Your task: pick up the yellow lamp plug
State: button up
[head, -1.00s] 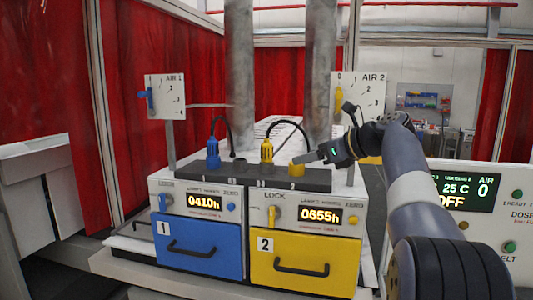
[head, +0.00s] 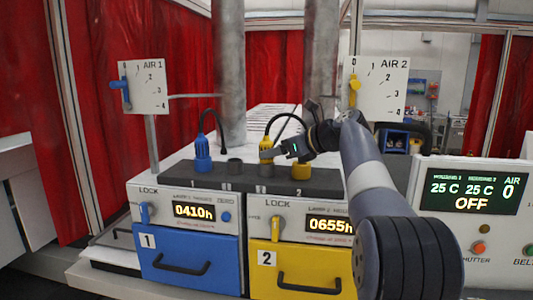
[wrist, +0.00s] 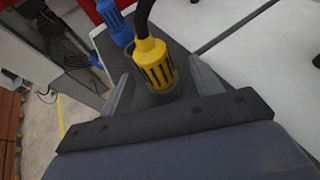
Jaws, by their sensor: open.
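The yellow lamp plug (head: 266,150) stands upright on the dark strip (head: 330,178) on top of the machine, with a black cable arching from it. In the wrist view the yellow plug (wrist: 154,64) lies between the two open fingers of my gripper (wrist: 158,90), with a gap on each side. In the head view my gripper (head: 270,154) comes in from the right, its fingertips at the yellow plug and overlapping its lower part. The plug's lower end is partly hidden there.
The blue plug (head: 203,155) stands to the left, and it also shows in the wrist view (wrist: 116,22). A yellow socket (head: 302,172) sits right of the yellow plug. Blue drawer 1 (head: 190,262) and yellow drawer 2 (head: 300,262) are below. Metal pipes (head: 229,70) rise behind.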

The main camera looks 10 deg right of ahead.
jog(key=x, duration=0.4)
jog(key=shift+s+a+p, duration=0.1)
jog(key=shift+s+p, duration=0.05)
jog(key=shift+p, duration=0.15)
jog(key=shift+c, duration=0.5)
jog(key=c, duration=1)
jog(key=shift+r, duration=0.1)
